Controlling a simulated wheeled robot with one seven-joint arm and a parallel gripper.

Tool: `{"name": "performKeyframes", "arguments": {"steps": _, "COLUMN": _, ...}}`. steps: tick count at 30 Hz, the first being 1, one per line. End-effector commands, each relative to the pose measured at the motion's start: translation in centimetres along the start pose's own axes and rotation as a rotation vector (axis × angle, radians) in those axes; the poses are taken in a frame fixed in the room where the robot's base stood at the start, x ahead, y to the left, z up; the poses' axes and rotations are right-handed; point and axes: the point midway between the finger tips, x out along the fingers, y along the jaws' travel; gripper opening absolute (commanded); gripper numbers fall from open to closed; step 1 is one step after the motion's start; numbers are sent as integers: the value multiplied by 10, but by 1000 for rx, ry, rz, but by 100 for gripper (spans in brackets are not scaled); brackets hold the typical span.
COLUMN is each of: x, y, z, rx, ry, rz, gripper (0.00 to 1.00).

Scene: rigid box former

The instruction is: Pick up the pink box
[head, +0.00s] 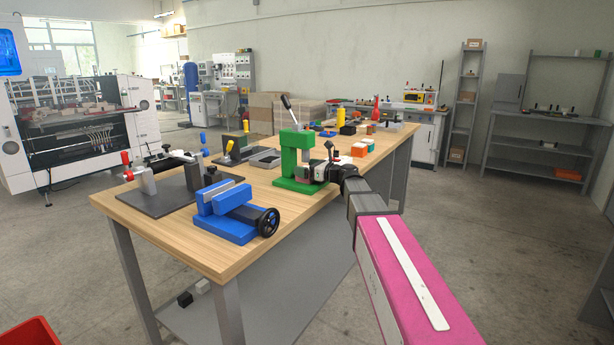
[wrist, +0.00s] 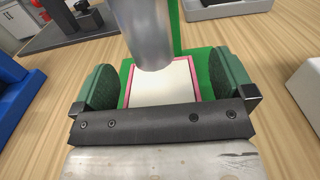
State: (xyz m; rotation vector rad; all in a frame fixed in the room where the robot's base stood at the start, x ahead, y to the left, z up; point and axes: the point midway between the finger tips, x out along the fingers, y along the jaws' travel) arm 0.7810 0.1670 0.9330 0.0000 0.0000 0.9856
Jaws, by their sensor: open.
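The pink box shows in the wrist view as a pale panel with a pink rim (wrist: 194,90). It sits on the green base of the press (wrist: 221,62), under a grey metal ram (wrist: 148,30) that hides part of it. My gripper (wrist: 160,72) is open, with one dark green finger pad on each side of the box and a visible gap to it on both sides. In the head view my gripper (head: 317,172) reaches in at the right side of the green press (head: 290,155). There the box is mostly hidden by the gripper and press.
The wooden table (head: 262,230) holds a blue vise (head: 232,212) at the front and a dark clamp plate (head: 160,198) at left. A grey tray (head: 264,158) is behind the press. The front right tabletop is bare.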

Motion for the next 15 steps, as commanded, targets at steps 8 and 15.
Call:
{"name": "performKeyframes", "arguments": {"steps": 8, "x": -1, "y": 0, "z": 0, "rx": 0, "ry": 0, "rz": 0, "gripper": 45}}
{"name": "performKeyframes", "arguments": {"steps": 15, "x": -1, "y": 0, "z": 0, "rx": 0, "ry": 0, "rz": 0, "gripper": 39}}
